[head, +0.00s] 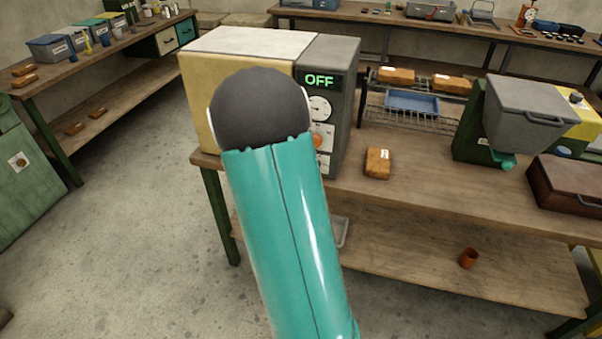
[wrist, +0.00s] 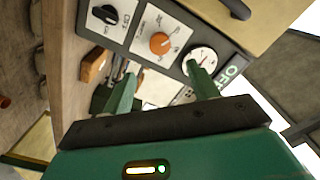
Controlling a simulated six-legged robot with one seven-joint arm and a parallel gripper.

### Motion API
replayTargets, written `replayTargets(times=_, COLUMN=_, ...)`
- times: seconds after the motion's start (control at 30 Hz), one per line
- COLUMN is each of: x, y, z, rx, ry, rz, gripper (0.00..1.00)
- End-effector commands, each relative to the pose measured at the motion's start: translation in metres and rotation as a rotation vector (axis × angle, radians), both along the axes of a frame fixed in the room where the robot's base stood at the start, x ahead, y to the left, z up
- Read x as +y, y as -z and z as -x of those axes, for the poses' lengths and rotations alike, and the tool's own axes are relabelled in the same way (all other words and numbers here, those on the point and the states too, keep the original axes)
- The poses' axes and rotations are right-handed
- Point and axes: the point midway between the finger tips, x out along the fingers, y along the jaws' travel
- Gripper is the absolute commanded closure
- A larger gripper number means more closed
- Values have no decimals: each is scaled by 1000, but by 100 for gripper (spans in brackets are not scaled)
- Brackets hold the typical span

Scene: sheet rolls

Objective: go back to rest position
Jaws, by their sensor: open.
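My gripper (wrist: 161,70) shows in the wrist view with its two green fingers apart and nothing between them. It is close to the control panel (wrist: 137,20) of a boxy oven-like appliance, which carries a black knob (wrist: 105,13), an orange knob (wrist: 160,42) and a round gauge (wrist: 201,57). Whether the fingers touch the panel I cannot tell. In the head view my teal arm reaches up in front of the appliance (head: 240,43), and the gripper is hidden behind it. The green display (head: 319,80) reads OFF.
The workbench (head: 420,195) holds an orange-brown block (head: 378,162), a wire rack (head: 425,118) with a blue tray (head: 411,101), and a grey-lidded green machine (head: 530,105). A brown cup (head: 468,259) stands on the lower shelf. The concrete floor (head: 120,220) at left is clear.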

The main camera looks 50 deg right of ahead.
Motion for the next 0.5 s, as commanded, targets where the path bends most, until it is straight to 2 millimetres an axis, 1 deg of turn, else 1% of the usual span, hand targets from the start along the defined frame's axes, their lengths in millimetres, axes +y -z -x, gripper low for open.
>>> replayTargets(times=0.03, x=8, y=0, z=2, rx=1, ry=-2, rz=-2, gripper=41)
replayTargets(times=0.1, x=15, y=0, z=6, rx=0, ry=-2, rz=-2, gripper=41)
replayTargets(times=0.2, x=20, y=0, z=8, rx=-1, ry=-1, rz=0, gripper=41)
replayTargets(times=0.5, x=21, y=0, z=9, rx=-1, ry=0, rz=0, gripper=41)
